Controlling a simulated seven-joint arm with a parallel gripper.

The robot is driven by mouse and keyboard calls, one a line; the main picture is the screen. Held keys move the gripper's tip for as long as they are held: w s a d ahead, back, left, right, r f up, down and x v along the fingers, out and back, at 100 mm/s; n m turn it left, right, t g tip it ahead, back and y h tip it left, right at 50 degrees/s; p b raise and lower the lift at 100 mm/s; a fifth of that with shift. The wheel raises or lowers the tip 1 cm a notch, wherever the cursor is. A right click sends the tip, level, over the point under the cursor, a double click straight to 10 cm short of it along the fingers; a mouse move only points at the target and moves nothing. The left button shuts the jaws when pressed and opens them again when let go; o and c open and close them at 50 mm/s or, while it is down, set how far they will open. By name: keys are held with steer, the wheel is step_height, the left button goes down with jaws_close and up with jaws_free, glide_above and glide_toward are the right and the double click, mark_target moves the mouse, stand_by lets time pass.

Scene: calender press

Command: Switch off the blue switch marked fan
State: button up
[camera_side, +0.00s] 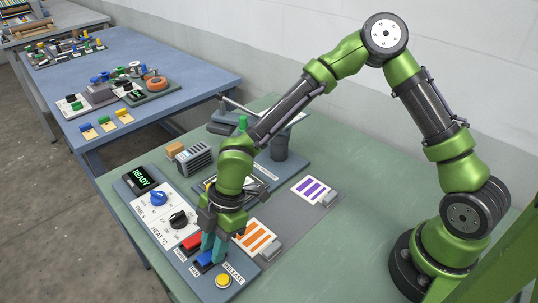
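The blue switch (203,261) marked FAN sits on the front control panel (170,215), near its lower end. Part of it is hidden behind my gripper's fingers, and I cannot tell which way it is tipped. My gripper (213,257) points down with its teal fingertips right at the blue switch. I cannot tell whether they touch it. The fingers look close together, but the gap between them is unclear. A red switch (191,241) sits just up the panel from the blue one, partly beside the fingers.
A yellow button (222,281) marked RELEASE lies close below the blue switch. A black knob (179,219), a blue knob (158,198) and a READY display (143,178) lie farther up the panel. The orange-striped card (257,238) is right of my gripper.

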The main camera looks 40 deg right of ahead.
mark_target(207, 256)
jaws_close()
steer(key=shift+a+r+h, duration=0.15)
steer(key=shift+a+h, duration=0.2)
steer(key=shift+h, duration=0.35)
steer(key=shift+a+h, duration=0.2)
steer(key=shift+h, duration=0.65)
steer(key=shift+a+h, duration=0.2)
steer(key=shift+h, duration=0.65)
steer(key=o, duration=0.8)
jaws_free()
steer(key=shift+o, duration=0.2)
steer(key=shift+r, duration=0.2)
step_height(207, 256, up, 17)
steer(key=shift+a+f, duration=0.2)
steer(key=shift+a, duration=0.15)
